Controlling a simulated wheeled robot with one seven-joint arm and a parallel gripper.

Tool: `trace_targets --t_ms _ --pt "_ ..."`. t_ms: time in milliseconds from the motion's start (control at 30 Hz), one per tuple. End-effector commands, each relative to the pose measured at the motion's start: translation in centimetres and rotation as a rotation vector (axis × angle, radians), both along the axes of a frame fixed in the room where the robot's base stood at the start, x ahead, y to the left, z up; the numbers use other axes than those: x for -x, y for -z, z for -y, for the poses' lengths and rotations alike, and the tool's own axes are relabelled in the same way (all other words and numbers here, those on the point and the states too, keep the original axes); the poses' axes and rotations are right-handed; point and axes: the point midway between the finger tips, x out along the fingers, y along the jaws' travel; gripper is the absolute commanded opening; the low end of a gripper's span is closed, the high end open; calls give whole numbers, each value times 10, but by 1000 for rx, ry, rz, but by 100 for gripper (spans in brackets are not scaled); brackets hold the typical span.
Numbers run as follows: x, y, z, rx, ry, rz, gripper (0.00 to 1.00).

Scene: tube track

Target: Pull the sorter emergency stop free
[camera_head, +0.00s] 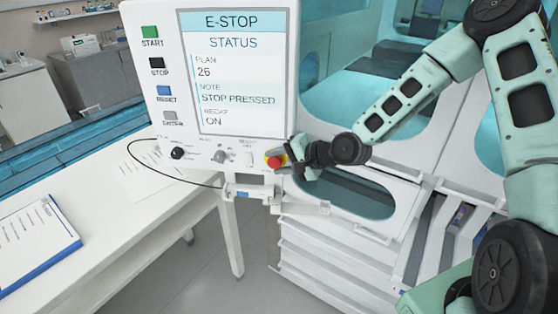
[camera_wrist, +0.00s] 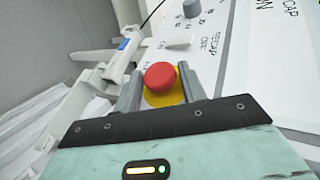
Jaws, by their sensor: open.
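The red emergency stop button (camera_head: 274,161) sits on a yellow base at the lower right of the white control panel (camera_head: 165,100). In the wrist view the red button (camera_wrist: 160,75) shows with its yellow base (camera_wrist: 172,97) partly hidden below it. My gripper (camera_head: 292,160) is at the button from the right. In the wrist view my gripper (camera_wrist: 160,88) is open, one finger on each side of the button. I cannot tell whether the fingers touch it. The panel screen (camera_head: 238,75) reads "E-STOP STATUS", "STOP PRESSED" and "RECAP ON".
Knobs (camera_head: 178,153) and a grey rocker switch sit left of the button. A scanner-like device (camera_head: 248,190) with a black cable hangs below the panel. A white table (camera_head: 120,215) with a clipboard (camera_head: 36,240) is at left. White machine housing stands behind my arm.

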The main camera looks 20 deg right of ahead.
Motion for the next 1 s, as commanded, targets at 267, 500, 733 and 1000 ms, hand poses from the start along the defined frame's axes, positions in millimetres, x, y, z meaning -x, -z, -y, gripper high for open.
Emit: trace_targets --t_ms 267,500,733,1000 --pt "0 0 0 -1 0 -1 16" --pt "0 0 0 0 0 -2 8" --pt "2 0 -1 0 0 -2 8" --pt "6 0 -3 -1 0 -2 46"
